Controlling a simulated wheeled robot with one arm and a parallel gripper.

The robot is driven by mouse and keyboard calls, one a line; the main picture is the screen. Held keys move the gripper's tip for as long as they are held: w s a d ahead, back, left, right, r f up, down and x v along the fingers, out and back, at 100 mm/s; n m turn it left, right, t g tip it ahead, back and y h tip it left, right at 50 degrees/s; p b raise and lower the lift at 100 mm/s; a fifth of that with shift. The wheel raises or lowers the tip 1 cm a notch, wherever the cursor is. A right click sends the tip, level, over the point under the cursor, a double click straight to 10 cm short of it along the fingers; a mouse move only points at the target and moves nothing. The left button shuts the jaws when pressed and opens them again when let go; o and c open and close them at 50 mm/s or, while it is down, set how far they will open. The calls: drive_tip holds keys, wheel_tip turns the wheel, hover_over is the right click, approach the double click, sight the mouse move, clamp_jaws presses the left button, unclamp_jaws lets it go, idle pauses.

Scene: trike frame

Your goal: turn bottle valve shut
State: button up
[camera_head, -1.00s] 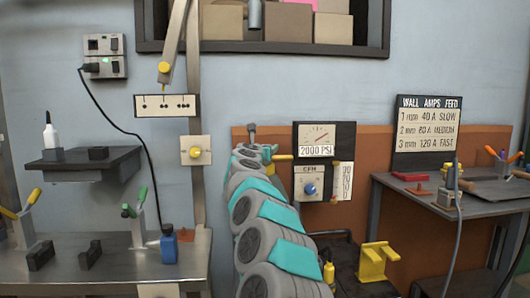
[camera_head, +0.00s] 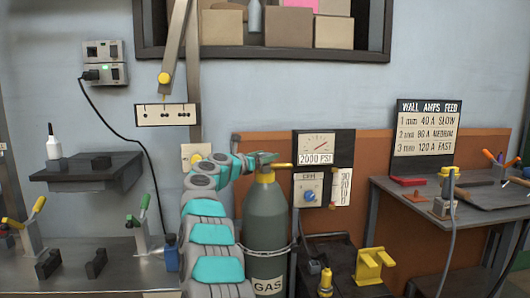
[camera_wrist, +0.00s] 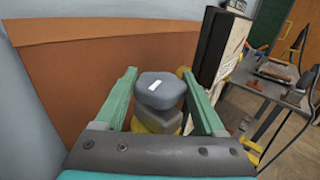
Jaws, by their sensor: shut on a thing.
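The gas bottle (camera_head: 266,222) is a grey-green cylinder marked GAS, standing upright with a yellow collar (camera_head: 265,177) at its neck. My gripper (camera_head: 262,158) is at the top of the bottle and hides most of the valve in the head view. In the wrist view, the valve knob (camera_wrist: 160,91) is a rounded grey piece with a white mark on top. It sits between the two green fingers of my gripper (camera_wrist: 159,88), which is shut on it. A yellow part (camera_wrist: 150,125) shows below the knob.
The gauge panel (camera_head: 324,147) reading 2000 PSI is just right of the bottle, with a blue-knobbed flow regulator (camera_head: 310,195) below. A metal bench (camera_head: 120,262) is at left, another table (camera_head: 465,222) at right. A yellow bracket (camera_head: 372,265) stands low at right.

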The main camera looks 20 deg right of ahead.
sight(268, 154)
drive_tip(key=shift+s+d+r+m+g+h+p, duration=0.2)
drive_tip(key=shift+r+m+g+h, duration=0.2)
drive_tip(key=shift+r, duration=0.2)
drive_tip(key=shift+s+d+r+m+g+h+p, duration=0.15)
drive_tip(key=shift+r+m+g+h, duration=0.2)
drive_tip(key=shift+r+g, duration=0.2)
drive_tip(key=shift+r, duration=0.3)
clamp_jaws()
drive_tip(key=shift+o, duration=0.6)
unclamp_jaws()
drive_tip(key=shift+a+f, duration=0.2)
drive_tip(key=o, duration=1.2)
drive_tip(key=shift+w+f, duration=0.1)
drive_tip(key=shift+f, duration=0.05)
drive_tip(key=shift+a, duration=0.1)
drive_tip(key=shift+b+v, duration=1.9)
drive_tip(key=shift+v, duration=2)
